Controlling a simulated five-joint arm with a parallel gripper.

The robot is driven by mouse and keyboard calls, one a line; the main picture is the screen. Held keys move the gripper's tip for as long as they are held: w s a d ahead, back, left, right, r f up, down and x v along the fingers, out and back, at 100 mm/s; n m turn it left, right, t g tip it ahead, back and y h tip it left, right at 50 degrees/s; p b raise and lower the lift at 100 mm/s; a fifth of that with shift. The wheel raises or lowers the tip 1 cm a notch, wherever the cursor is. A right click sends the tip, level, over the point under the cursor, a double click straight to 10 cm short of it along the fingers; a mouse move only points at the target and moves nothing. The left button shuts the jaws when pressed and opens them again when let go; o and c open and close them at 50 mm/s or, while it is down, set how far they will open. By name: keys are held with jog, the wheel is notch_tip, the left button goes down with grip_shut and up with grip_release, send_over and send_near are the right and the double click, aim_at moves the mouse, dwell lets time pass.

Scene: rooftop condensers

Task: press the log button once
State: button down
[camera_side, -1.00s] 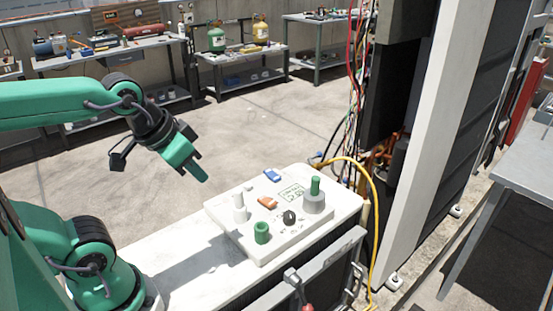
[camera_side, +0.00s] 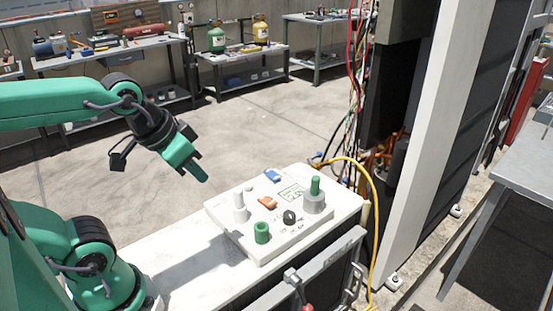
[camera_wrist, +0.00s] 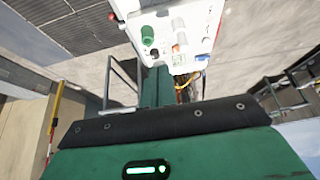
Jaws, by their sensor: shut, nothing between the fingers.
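A white control panel (camera_side: 262,250) lies on the pale ledge. On it are a blue block-shaped button (camera_side: 272,176), an orange one (camera_side: 267,202), a small display (camera_side: 291,192) and a black knob (camera_side: 289,217). The lettering is too small to tell which is the log button. My gripper (camera_side: 203,178) is shut and empty, above and to the left of the panel, touching nothing. In the wrist view its green shut fingers (camera_wrist: 158,86) point toward the panel (camera_wrist: 200,62), where the black knob (camera_wrist: 154,52) shows.
A green hollow cylinder (camera_side: 262,233), a white post (camera_side: 239,207) and a green peg (camera_side: 315,186) in a grey holder (camera_side: 314,204) stand up from the panel. A yellow cable (camera_side: 374,215) hangs at its right. The ledge (camera_side: 180,272) left of the panel is clear.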

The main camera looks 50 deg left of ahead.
jog(key=shift+w, duration=0.1)
dwell(0.3)
jog(key=n+t+y, duration=0.3)
jog(key=n, duration=0.9)
send_over(245, 186)
notch_tip(245, 186, down, 9)
jog(key=shift+f, duration=0.1)
jog(key=shift+f, duration=0.15)
jog(key=shift+f, duration=4.25)
